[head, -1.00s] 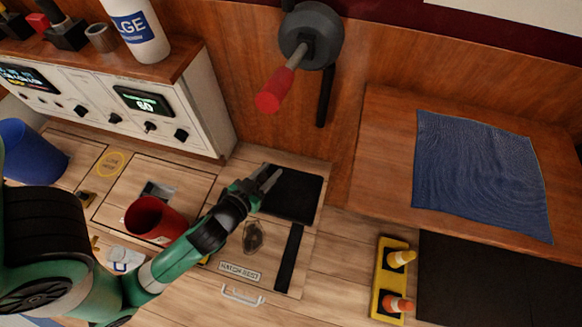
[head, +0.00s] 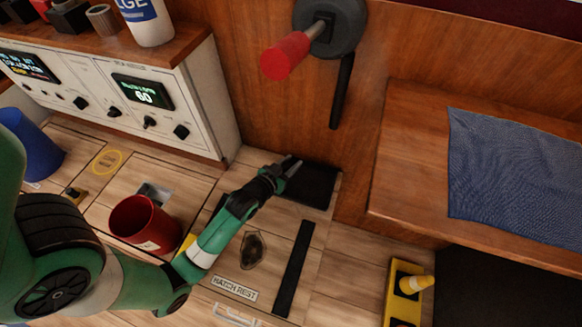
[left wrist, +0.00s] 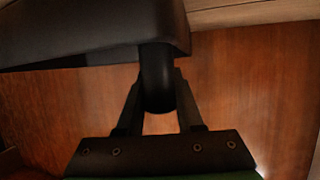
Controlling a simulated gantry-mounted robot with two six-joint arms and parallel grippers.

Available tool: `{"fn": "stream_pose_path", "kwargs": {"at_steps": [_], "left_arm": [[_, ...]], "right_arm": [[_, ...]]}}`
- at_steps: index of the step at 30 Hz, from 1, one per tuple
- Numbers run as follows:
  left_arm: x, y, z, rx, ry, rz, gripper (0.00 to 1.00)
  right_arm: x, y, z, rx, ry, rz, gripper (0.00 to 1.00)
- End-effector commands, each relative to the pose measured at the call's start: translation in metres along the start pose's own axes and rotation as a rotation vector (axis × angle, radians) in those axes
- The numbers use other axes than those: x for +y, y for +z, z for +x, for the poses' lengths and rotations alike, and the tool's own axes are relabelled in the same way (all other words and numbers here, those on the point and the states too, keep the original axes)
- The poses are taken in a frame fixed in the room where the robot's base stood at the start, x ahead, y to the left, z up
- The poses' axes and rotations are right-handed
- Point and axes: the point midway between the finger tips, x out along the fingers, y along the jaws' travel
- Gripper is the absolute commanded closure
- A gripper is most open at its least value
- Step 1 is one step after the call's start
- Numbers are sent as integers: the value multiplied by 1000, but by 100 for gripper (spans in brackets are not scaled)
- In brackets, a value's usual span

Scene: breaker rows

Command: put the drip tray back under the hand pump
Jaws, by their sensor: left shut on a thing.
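The hand pump is on the wooden wall, with a grey round body (head: 345,28), a red grip (head: 285,57) and a black spout (head: 341,92). The black square drip tray (head: 314,188) is low by the wall, left of and below the spout. My left gripper (head: 291,166) is at its far left edge. In the left wrist view the gripper (left wrist: 160,100) is shut on a black stub of the dark tray (left wrist: 80,38). I cannot tell whether the tray touches the floor. My right gripper is not in view.
A red cup (head: 143,224) and a blue bin (head: 28,142) stand to the left. A white control panel (head: 120,98) rises behind. A black strip (head: 294,270) and a HATCH REST label (head: 234,288) lie in front. A wooden bench (head: 415,175) with blue cloth (head: 515,165) is at right.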

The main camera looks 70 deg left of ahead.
Motion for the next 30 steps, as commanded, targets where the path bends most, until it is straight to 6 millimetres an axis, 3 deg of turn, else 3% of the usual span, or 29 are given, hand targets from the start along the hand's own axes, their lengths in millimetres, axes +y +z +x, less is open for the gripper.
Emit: {"fn": "stream_pose_path", "kwargs": {"at_steps": [9,10,15,25,30], "left_arm": [[0,3,1,3,1,0,100],[0,4,1,1,0,0,63],[0,3,1,1,0,0,34],[0,-2,-1,2,0,0,34],[1,-3,-29,-2,2,1,34]], "right_arm": [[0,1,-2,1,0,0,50],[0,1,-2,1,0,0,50],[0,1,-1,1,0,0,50],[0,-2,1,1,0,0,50],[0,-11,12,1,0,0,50]]}}
